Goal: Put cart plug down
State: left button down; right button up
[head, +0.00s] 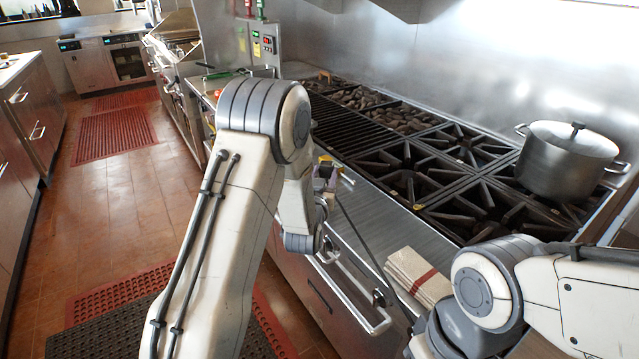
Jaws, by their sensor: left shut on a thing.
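My left gripper (325,180) is at the front edge of the range, just beyond my left arm's wrist, and is partly hidden by that arm. It is shut on the cart plug, which is small and mostly hidden by the jaws. A thin dark cable (365,243) runs from near the gripper down to the right, along the front of the range. My right arm comes in at the lower right, and its gripper is out of the picture.
The range (412,152) has black grates and a grill section. A lidded steel pot (567,165) stands at its right. A folded cloth with a red stripe (417,275) lies on the front ledge. An oven handle (350,295) sticks out below. Red mats (115,133) lie on the open floor at left.

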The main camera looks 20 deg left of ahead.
pick_arm(q)
jog(key=shift+d+f, duration=0.1)
jog(key=shift+f, duration=2.15)
jog(key=shift+f, duration=0.2)
jog(key=shift+c, duration=1.9)
grip_release()
jog(key=shift+r, duration=0.1)
